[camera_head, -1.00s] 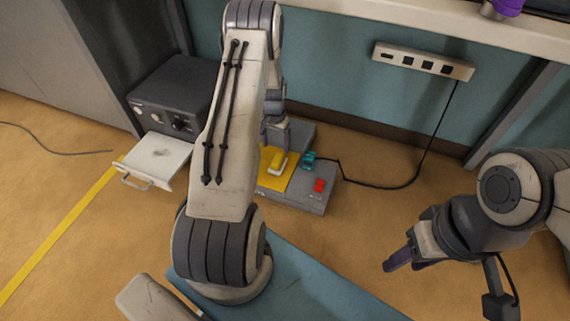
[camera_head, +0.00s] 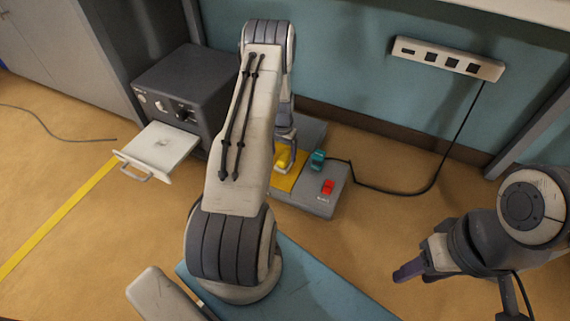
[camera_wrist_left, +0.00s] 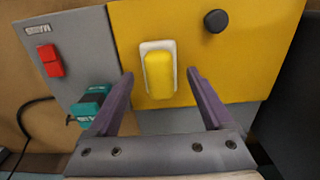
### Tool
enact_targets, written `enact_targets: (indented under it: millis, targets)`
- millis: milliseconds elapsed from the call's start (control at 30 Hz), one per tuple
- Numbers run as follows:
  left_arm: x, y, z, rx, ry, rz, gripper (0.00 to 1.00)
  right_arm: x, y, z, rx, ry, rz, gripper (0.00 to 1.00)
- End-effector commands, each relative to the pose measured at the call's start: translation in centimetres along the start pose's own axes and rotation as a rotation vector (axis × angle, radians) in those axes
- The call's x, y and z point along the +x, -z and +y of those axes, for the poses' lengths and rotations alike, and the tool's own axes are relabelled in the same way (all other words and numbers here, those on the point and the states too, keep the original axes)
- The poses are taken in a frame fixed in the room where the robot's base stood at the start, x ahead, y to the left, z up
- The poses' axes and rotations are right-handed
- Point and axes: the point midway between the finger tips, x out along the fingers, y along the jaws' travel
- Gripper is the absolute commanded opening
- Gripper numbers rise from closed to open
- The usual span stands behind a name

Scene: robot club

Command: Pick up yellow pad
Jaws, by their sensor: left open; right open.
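The yellow pad (camera_wrist_left: 160,73) is a small rounded block with a white rim, set on the yellow panel (camera_wrist_left: 255,60) of a grey box. It shows in the head view (camera_head: 283,159), partly covered by my left gripper. My left gripper (camera_head: 286,150) is over it. In the left wrist view the purple fingers of my left gripper (camera_wrist_left: 160,76) are open, one on each side of the pad, with gaps to it. I cannot tell how high the tips are. My right gripper (camera_head: 408,271) hangs at the right over bare floor, away from the box.
The grey box carries a red switch (camera_head: 328,187), a teal plug (camera_head: 317,161) with a black cable and a black knob (camera_wrist_left: 216,21). A dark device (camera_head: 176,92) with an open white tray (camera_head: 160,152) stands to the left. A wall socket strip (camera_head: 449,59) is behind.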

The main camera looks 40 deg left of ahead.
Motion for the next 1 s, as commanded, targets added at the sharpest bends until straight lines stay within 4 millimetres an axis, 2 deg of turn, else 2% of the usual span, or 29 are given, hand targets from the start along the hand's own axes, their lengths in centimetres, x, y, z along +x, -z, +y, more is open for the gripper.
enact_targets:
  millis: [33,200,467,500,567,700,1000]
  targets:
    - [1.4,-0.1,0.1,0.001,0.0,-0.001,0.85,1.4,-0.1,0.1,0.0,0.0,0.0,0.47]
    - [3.5,0.0,0.2,0.002,0.001,-0.001,0.85,3.0,-0.2,0.2,0.0,0.0,0.0,0.47]
    - [3.5,0.0,0.2,0.002,0.001,0.0,0.85,2.9,-0.2,0.2,0.0,0.0,0.0,0.47]
    - [3.5,0.0,0.2,0.001,0.001,0.0,0.77,2.9,-0.2,0.2,0.0,0.0,0.0,0.47]
    - [3.5,0.0,0.2,0.001,0.001,0.0,0.54,2.8,-0.1,0.2,0.0,0.0,0.0,0.47]
    - [3.5,0.0,0.1,0.001,0.001,0.0,0.01,2.9,-0.1,0.2,0.0,0.0,0.0,0.47]
    - [3.2,0.0,0.1,0.001,0.001,0.001,0.0,2.7,-0.1,0.2,0.0,0.0,0.0,0.47]
